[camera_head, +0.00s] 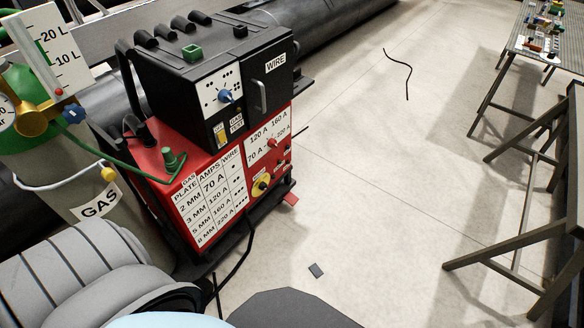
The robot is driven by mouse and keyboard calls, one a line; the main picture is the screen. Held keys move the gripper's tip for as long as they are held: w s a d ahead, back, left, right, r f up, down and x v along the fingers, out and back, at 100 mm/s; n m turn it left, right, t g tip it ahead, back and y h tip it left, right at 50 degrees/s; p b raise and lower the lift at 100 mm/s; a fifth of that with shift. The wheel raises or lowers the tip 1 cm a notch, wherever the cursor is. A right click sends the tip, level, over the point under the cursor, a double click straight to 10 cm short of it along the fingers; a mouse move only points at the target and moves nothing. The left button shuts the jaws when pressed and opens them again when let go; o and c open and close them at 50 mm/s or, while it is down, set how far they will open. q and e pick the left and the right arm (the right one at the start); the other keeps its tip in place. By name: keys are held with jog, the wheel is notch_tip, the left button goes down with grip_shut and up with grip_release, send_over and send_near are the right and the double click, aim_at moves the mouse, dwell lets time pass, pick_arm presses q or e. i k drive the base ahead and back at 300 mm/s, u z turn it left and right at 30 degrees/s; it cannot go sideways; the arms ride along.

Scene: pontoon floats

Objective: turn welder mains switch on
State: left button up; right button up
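The welder (205,215) is a red box with a black wire feeder (210,75) on top, at the left of the head view. Its front has a white chart of plate, amps and wire. A yellow round plate with a dark knob (262,186), which looks like the mains switch, sits low on the right of the front. Its exact position is too small to read. A red knob (272,142) sits above it on a white amps panel. Neither of my grippers is in view.
A grey gas cylinder (85,200) with gauges and a green hose stands left of the welder. A black cable runs on the floor in front. Trestles (490,95) stand at the right.

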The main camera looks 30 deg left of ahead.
aim_at(263, 186)
jog(key=z, duration=0.1)
jog(key=i, duration=1.7)
jog(key=u, duration=0.3)
jog(key=i, duration=1.05)
jog(key=u, duration=1.8)
jog(key=i, duration=0.9)
jog(key=u, duration=0.85)
